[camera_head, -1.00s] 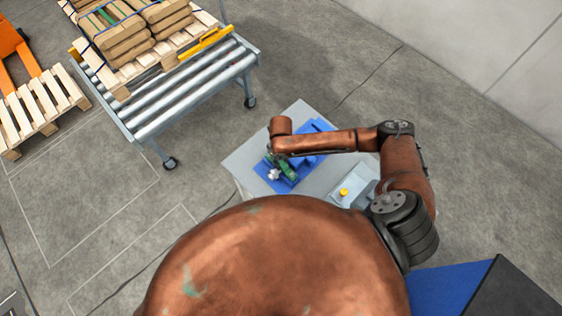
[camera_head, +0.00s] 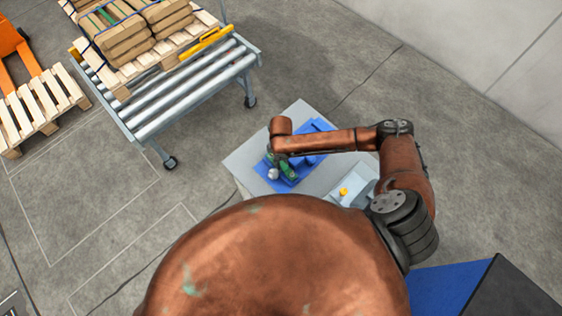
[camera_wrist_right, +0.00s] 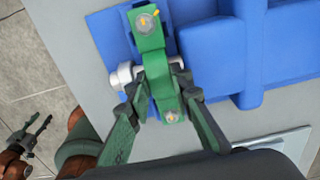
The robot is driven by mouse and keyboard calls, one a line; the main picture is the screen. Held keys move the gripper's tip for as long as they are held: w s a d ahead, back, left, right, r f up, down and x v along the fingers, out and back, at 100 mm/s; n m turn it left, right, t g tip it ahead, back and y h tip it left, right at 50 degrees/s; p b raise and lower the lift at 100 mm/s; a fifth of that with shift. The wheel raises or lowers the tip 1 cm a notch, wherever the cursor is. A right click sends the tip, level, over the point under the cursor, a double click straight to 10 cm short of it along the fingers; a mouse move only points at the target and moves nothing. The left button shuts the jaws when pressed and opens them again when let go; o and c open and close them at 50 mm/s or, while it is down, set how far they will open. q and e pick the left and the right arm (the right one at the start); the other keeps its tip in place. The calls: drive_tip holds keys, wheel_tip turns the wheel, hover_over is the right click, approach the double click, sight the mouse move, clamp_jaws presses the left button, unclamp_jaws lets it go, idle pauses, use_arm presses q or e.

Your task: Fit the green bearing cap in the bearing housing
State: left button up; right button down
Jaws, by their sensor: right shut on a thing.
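The green bearing cap (camera_wrist_right: 151,60) is between the fingers of my right gripper (camera_wrist_right: 158,88), which is shut on it. The cap lies across a pale shaft (camera_wrist_right: 124,75) over the blue bearing housing (camera_wrist_right: 205,55); whether it is seated cannot be told. Bolt heads show at both ends of the cap. In the head view, the blue housing (camera_head: 318,128) is on the grey table, and my right gripper (camera_head: 282,164) is over it, partly hidden by my arm. My left gripper (camera_wrist_right: 34,136) shows small at the lower left of the wrist view, open and empty.
The grey table (camera_head: 245,157) has bare surface left of the housing. A light tray with a yellow item (camera_head: 344,192) is at its right front. A roller conveyor (camera_head: 190,100) with a loaded pallet stands at the upper left, apart from the table.

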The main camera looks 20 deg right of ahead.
drive_tip(key=c, duration=1.7)
unclamp_jaws()
drive_tip(key=shift+o, duration=0.2)
wheel_tip(320, 180, up, 12)
